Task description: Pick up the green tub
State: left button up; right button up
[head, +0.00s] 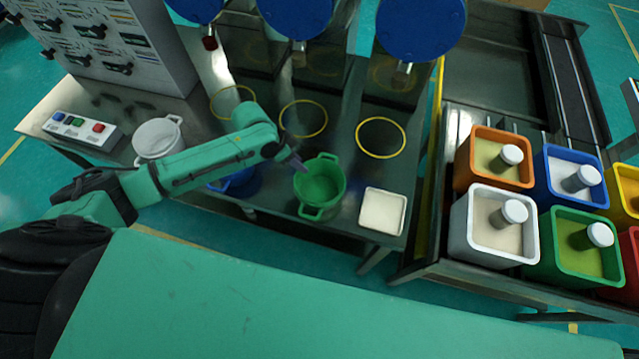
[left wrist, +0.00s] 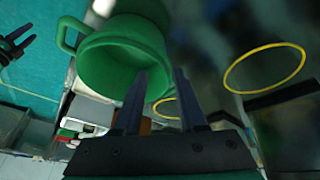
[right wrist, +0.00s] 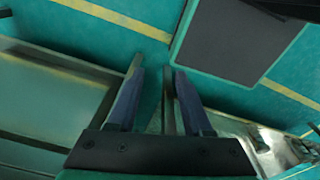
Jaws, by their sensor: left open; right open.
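The green tub (head: 320,182) stands upright on the dark metal table, with one handle toward the back and one toward the front. My left gripper (head: 298,163) is at the tub's upper left rim in the head view. In the left wrist view the tub (left wrist: 120,60) fills the upper left, and the open fingers of my left gripper (left wrist: 157,88) overlap its lower right rim. I cannot tell whether they touch it. My right gripper (right wrist: 158,92) is open and empty above the floor in the right wrist view, away from the tub.
A white tub (head: 157,138) and a partly hidden blue tub (head: 240,183) stand left of the green tub. A square white dish (head: 383,211) is close on its right. Yellow rings (head: 381,138) mark the table behind. Coloured bins (head: 489,228) fill the right bench.

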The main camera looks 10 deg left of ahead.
aim_at(315, 174)
pick_arm(q)
jog(key=x, duration=0.2)
jog(key=shift+w+d+f, duration=0.1)
jog(key=shift+w+f, duration=0.25)
jog(key=shift+w, duration=0.05)
jog(key=p+x, duration=0.1)
jog(key=x, duration=0.3)
jog(key=shift+w+f, duration=0.15)
jog(key=shift+w, duration=0.05)
jog(key=shift+d+f, duration=0.15)
jog(key=shift+f, duration=0.15)
grip_shut()
pick_arm(e)
jog(key=shift+w+a+r, duration=0.2)
jog(key=shift+w+r, duration=0.4)
jog(key=shift+w, duration=0.1)
jog(key=shift+w+d, duration=0.1)
jog(key=shift+w, duration=0.05)
